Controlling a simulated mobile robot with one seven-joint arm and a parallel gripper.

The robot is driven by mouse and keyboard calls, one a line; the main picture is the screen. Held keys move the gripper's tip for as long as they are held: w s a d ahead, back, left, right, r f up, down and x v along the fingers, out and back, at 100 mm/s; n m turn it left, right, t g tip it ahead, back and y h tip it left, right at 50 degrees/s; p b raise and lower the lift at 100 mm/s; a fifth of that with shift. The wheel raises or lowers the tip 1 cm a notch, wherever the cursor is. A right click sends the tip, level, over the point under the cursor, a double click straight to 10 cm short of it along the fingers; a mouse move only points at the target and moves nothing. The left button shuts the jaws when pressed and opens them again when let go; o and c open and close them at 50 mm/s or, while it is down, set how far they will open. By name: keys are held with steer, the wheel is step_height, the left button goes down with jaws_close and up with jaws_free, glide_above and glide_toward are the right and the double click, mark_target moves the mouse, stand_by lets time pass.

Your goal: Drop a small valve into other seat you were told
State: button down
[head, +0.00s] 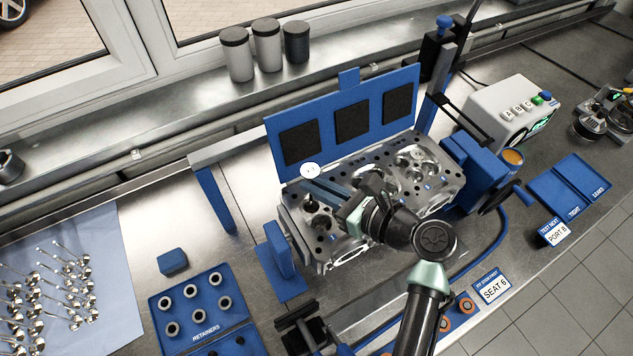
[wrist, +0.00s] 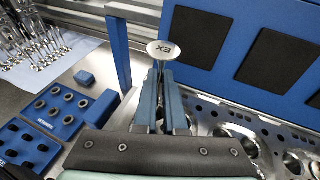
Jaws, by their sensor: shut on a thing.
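My gripper (head: 324,187) is shut on a small valve. The valve's pale round head (head: 310,170) sits just beyond the fingertips, over the left end of the cylinder head (head: 455,172). In the wrist view the valve face (wrist: 163,50) reads "EX", and its thin stem runs down between the fingers (wrist: 162,75). The cylinder head is a grey metal block with round seats along its top. My arm hides its middle; whether the stem touches it, I cannot tell. A card (head: 492,288) at the front right reads "SEAT 6".
A blue panel with black pads (head: 343,92) stands behind the cylinder head. A blue retainer tray (head: 205,305) and several valves on a blue cloth (head: 95,228) lie left. A white tester box (head: 510,112), a blue sorting tray (head: 570,185) and a "PORT B" card (head: 558,235) stand right.

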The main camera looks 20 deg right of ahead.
mark_target(317, 211)
steer(key=shift+f+b, duration=1.15)
steer(key=shift+f, duration=1.55)
steer(key=c, duration=0.9)
jaws_free()
steer(key=b+v, duration=0.2)
steer(key=v, duration=1.1)
steer(key=shift+r, duration=0.1)
